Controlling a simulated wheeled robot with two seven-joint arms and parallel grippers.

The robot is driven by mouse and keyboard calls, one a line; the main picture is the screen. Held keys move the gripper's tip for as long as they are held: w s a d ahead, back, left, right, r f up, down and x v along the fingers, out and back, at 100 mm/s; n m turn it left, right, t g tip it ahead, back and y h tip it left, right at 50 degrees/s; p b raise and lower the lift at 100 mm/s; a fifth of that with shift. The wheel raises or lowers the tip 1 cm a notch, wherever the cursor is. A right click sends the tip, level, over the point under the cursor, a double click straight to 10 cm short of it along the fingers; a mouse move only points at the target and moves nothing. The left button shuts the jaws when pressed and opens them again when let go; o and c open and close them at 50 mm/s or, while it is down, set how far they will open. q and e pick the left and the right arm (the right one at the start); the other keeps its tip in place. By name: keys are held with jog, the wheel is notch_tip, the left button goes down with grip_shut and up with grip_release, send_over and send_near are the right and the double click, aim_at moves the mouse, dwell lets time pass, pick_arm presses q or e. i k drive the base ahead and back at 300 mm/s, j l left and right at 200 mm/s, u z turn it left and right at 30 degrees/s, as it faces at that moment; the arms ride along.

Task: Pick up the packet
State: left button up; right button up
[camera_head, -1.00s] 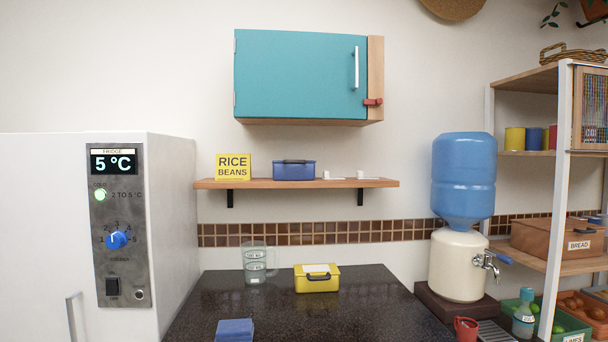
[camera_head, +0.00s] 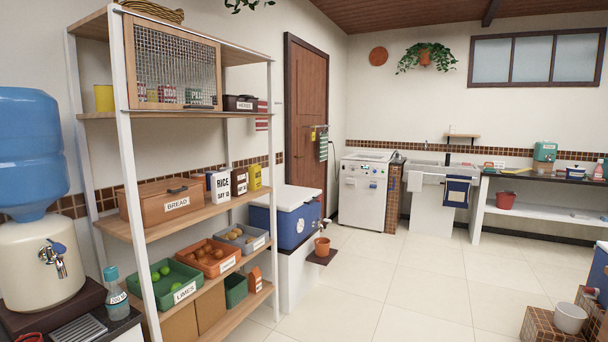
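Several packets stand on the middle shelf of the rack, right of the bread box: a white packet marked RICE (camera_head: 219,187), a dark brown and white packet (camera_head: 239,182) and a yellow packet (camera_head: 254,177). I cannot tell which of them is the task's packet. Small boxes also stand behind the mesh door (camera_head: 172,66) of the upper cabinet, too small to read. Neither of my grippers shows in the view.
The rack (camera_head: 127,171) holds a wooden bread box (camera_head: 158,204), a limes crate (camera_head: 165,286) and other crates. A water dispenser (camera_head: 32,262) stands at the left. A blue cooler (camera_head: 287,217) stands beyond the rack.

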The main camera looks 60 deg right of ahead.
aim_at(219, 185)
jog(key=l+z, duration=0.2)
jog(key=l, duration=0.4)
jog(key=l+z, duration=0.2)
jog(key=l, duration=0.45)
jog(key=i+l+z, duration=0.2)
jog(key=l, duration=0.4)
jog(key=l+z, duration=0.2)
jog(key=l, duration=0.4)
